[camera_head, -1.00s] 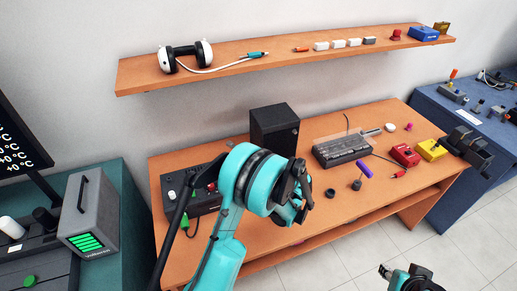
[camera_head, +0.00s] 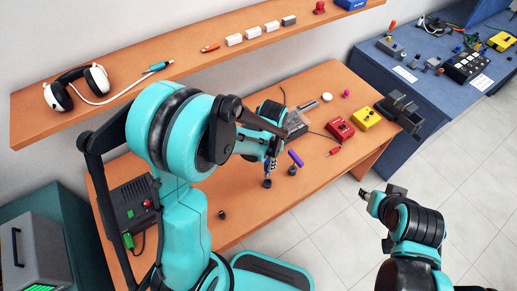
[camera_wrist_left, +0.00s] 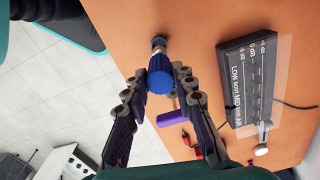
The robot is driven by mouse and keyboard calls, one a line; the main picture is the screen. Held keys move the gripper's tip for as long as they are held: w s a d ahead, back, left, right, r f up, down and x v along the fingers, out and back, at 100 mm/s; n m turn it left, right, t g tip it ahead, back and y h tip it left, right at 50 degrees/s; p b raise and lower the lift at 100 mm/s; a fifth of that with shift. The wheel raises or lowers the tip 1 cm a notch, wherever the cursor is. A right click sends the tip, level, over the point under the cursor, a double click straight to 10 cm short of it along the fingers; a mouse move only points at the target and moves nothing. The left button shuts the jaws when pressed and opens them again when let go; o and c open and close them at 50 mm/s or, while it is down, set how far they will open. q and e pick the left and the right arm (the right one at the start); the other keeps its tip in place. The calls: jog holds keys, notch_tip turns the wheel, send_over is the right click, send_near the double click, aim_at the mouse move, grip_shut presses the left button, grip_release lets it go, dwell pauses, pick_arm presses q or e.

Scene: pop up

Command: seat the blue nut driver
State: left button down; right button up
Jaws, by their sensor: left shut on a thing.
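The blue nut driver (camera_wrist_left: 160,82) is between the two fingertips of my left gripper (camera_wrist_left: 160,84), which is shut on its handle. In the left wrist view its shaft points at a small dark round holder (camera_wrist_left: 158,41) on the table; I cannot tell whether the tip is inside. In the head view my left gripper (camera_head: 271,164) is just above that holder (camera_head: 268,184), and the driver is mostly hidden by the gripper. My right gripper (camera_head: 370,198) is off the table's front edge, and its jaws are too small to read.
A purple-handled tool (camera_head: 296,158) stands tilted close right of my left gripper. Another small dark holder (camera_head: 222,214) is to the left. A dark panel device (camera_wrist_left: 255,75), a red box (camera_head: 340,131) and a yellow box (camera_head: 366,118) are farther right. A shelf (camera_head: 180,85) hangs behind.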

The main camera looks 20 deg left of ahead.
aim_at(269, 173)
pick_arm(q)
jog(key=shift+w+d, duration=0.1)
jog(key=shift+r, duration=0.1)
jog(key=shift+f, duration=0.2)
notch_tip(269, 173, down, 4)
jog(key=b, duration=0.4)
jog(key=shift+f, duration=0.1)
jog(key=shift+b, duration=0.35)
dwell(0.5)
jog(key=shift+f+b, duration=1.45)
